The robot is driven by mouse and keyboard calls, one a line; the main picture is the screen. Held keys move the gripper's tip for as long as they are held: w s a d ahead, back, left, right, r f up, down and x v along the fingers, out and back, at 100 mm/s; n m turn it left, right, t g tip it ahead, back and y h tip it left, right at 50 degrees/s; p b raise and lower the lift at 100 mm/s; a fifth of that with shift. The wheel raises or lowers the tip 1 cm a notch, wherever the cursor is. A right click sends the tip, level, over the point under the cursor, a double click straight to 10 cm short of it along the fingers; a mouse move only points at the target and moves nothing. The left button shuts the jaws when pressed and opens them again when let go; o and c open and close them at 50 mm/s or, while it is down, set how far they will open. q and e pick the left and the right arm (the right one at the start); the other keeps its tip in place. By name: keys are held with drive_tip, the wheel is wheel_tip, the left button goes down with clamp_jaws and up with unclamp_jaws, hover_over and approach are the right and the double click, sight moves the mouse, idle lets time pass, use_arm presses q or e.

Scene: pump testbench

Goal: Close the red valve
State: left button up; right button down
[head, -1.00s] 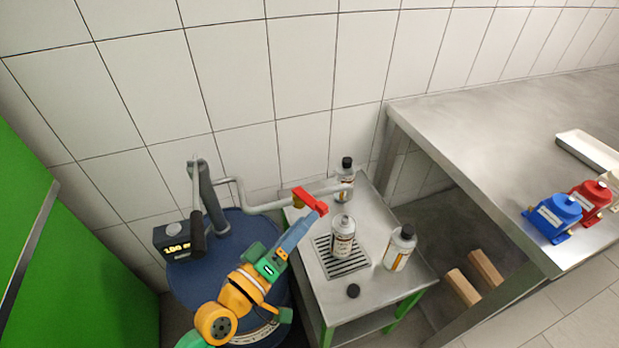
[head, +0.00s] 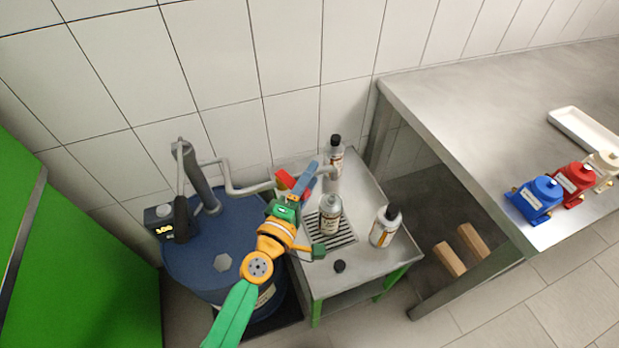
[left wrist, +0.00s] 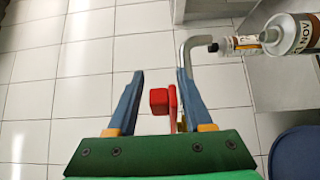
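The red valve (head: 283,179) sits on the grey pipe (head: 250,189) beside the blue drum, partly hidden by my gripper in the head view. In the left wrist view, its red handle (left wrist: 160,101) stands between my left gripper's (left wrist: 158,90) two blue fingers, nearer the right finger, with a clear gap to the left one. My left gripper (head: 306,180) is open around the handle. Contact with the right finger cannot be told. My right gripper is not in view.
A white bottle (head: 330,216) stands on the drain grate close to my gripper. More bottles (head: 386,226) (head: 336,157) and a black cap (head: 340,266) are on the metal cart. The blue drum (head: 190,265) carries a pump and display (head: 160,222). A steel bench (head: 470,120) is right.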

use_arm(q)
drive_tip(key=c, duration=0.7)
drive_tip(key=shift+w+r, duration=0.1)
clamp_jaws()
